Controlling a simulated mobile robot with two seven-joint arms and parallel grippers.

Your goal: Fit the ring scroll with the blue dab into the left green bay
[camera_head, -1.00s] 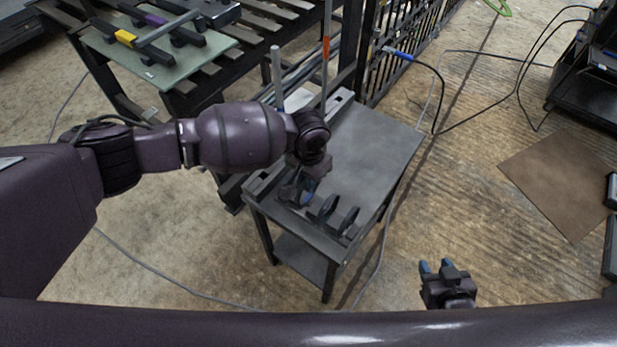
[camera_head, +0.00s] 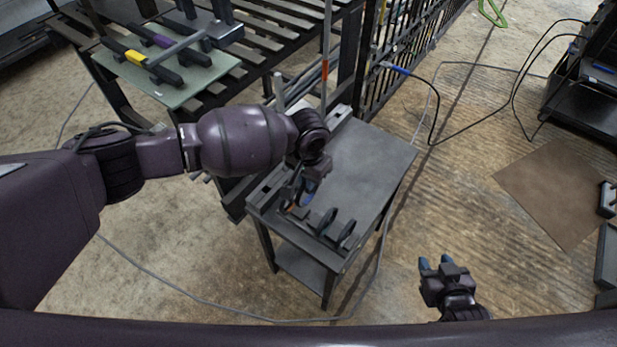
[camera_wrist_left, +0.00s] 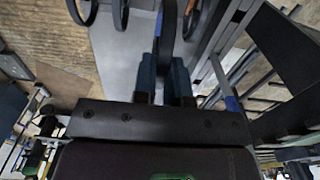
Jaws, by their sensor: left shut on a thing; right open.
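My left gripper (camera_head: 307,198) is over the front left of the small dark table (camera_head: 372,160). In the left wrist view its two blue fingers (camera_wrist_left: 164,72) are shut on a dark ring-shaped piece (camera_wrist_left: 168,25), whose lower part shows between them. Two dark rings stand upright on the table, one near my left gripper (camera_head: 326,221) and one further right (camera_head: 346,234). I cannot make out a blue dab on the held piece for sure. No bay clearly coloured green can be picked out. My right gripper (camera_head: 435,263) is open and empty over the floor.
A slatted rack at upper left carries a pale green board (camera_head: 178,88) with dark bars, one with a yellow band and one purple. A thin upright pole (camera_head: 326,60) with an orange band stands behind the table. The table's back right is clear.

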